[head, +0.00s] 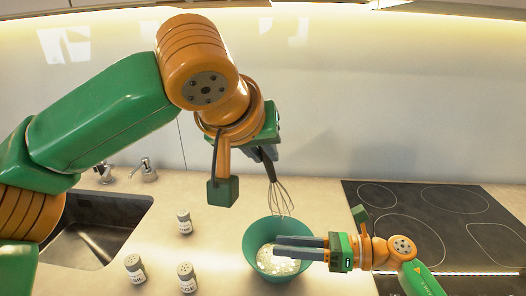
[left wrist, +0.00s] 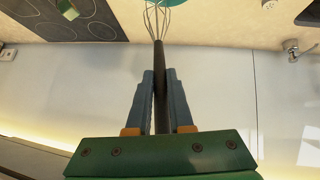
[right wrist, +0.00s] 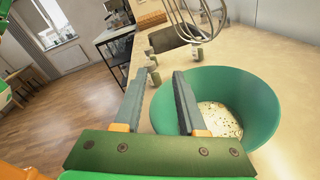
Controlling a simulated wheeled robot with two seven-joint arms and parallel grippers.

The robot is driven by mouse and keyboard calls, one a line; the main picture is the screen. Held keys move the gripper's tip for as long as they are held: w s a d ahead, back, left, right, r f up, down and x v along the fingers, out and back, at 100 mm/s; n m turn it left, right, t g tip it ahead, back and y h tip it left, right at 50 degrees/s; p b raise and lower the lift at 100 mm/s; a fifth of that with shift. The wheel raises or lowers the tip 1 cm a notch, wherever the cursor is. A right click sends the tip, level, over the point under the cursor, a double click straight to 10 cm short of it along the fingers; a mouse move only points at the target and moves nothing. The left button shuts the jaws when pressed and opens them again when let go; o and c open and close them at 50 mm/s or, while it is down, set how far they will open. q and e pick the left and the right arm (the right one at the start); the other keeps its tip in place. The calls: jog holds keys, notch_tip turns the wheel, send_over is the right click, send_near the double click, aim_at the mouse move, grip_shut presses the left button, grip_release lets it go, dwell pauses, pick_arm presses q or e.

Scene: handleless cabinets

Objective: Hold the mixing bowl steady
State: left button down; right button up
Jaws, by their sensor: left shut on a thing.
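The green mixing bowl (head: 268,228) stands upright on the counter and holds a pale content with dark specks. It also shows in the right wrist view (right wrist: 255,100). My right gripper (head: 277,245) reaches over the bowl from the right. In the right wrist view its fingers (right wrist: 158,78) are apart, with the near bowl wall between them, one finger inside the bowl and one outside. Whether either touches the wall I cannot tell. My left gripper (head: 267,155) is shut on the dark handle of a whisk (head: 280,197), wires down above the bowl. The whisk also shows in the left wrist view (left wrist: 160,60).
Several small shakers (head: 185,222) stand left of the bowl. A sink (head: 95,230) with a tap lies farther left. Bare counter surrounds the bowl.

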pick_arm(q)
jog(key=shift+d, duration=0.15)
pick_arm(e)
jog(key=s+a+f+n+g+h, duration=0.1)
jog(key=s+a+n+g+h, duration=0.3)
jog(key=n+h, duration=0.5)
pick_arm(q)
jog(key=shift+w, duration=0.1)
jog(key=shift+a, duration=0.35)
pick_arm(e)
jog(key=w+d+n+t+h, duration=0.1)
jog(key=d+n+h, duration=0.1)
jog(key=n+h, duration=0.1)
jog(key=w+d+r+n+t+h, duration=0.1)
jog(key=d+n+t+h, duration=0.1)
jog(key=d+n, duration=0.1)
jog(key=w+d+r+n+t+h, duration=0.1)
jog(key=w+d+n+h, duration=0.1)
jog(key=d+n+h, duration=0.1)
jog(key=shift+n+t+h, duration=0.3)
pick_arm(q)
jog(key=shift+d, duration=0.15)
pick_arm(e)
jog(key=shift+w+d, duration=0.1)
jog(key=shift+d, duration=0.2)
jog(key=x, duration=0.8)
jog(key=shift+w+d, duration=0.15)
jog(key=shift+f, duration=0.3)
